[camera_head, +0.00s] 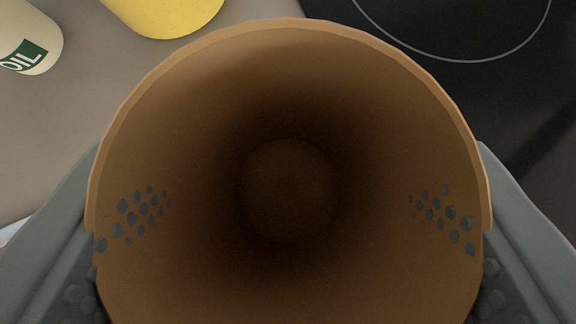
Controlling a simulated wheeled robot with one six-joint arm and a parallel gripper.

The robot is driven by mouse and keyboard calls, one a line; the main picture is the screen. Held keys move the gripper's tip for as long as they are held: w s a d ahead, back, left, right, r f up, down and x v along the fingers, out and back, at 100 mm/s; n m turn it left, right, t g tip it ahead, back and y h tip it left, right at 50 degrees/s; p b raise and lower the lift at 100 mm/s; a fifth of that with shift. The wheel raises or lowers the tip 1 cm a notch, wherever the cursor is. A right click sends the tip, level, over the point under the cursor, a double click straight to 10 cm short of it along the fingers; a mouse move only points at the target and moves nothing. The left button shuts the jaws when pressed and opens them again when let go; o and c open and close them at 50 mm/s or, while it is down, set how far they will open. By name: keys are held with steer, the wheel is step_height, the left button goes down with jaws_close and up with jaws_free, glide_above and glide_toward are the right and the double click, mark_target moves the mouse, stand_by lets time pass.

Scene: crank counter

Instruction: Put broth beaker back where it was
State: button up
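A brown, round-mouthed beaker (290,90), which I take to be the broth beaker, fills most of the view. I look down into its open mouth, and its inside looks empty, though the bottom is dark. My gripper (288,235) has one grey finger on the left side of the beaker and one on the right, both pressed against its wall. Dark finger bumps show through the wall on both sides. The outside of the beaker and what lies beneath it are hidden.
A cream bottle with a green OIL label (28,50) lies in view at the top left. A yellow object (170,12) is beside it, cut off by the top edge. A black cooktop (450,35) with a ring marking is at the right. Grey counter (60,130) shows bare at the left.

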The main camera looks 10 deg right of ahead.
mark_target(289, 139)
steer(key=shift+f, duration=2.35)
steer(key=shift+f, duration=0.1)
steer(key=o, duration=1.3)
steer(key=shift+c, duration=0.2)
steer(key=shift+s+r, duration=0.3)
steer(key=shift+r, duration=0.15)
steer(key=v, duration=1.1)
steer(key=shift+s, duration=0.2)
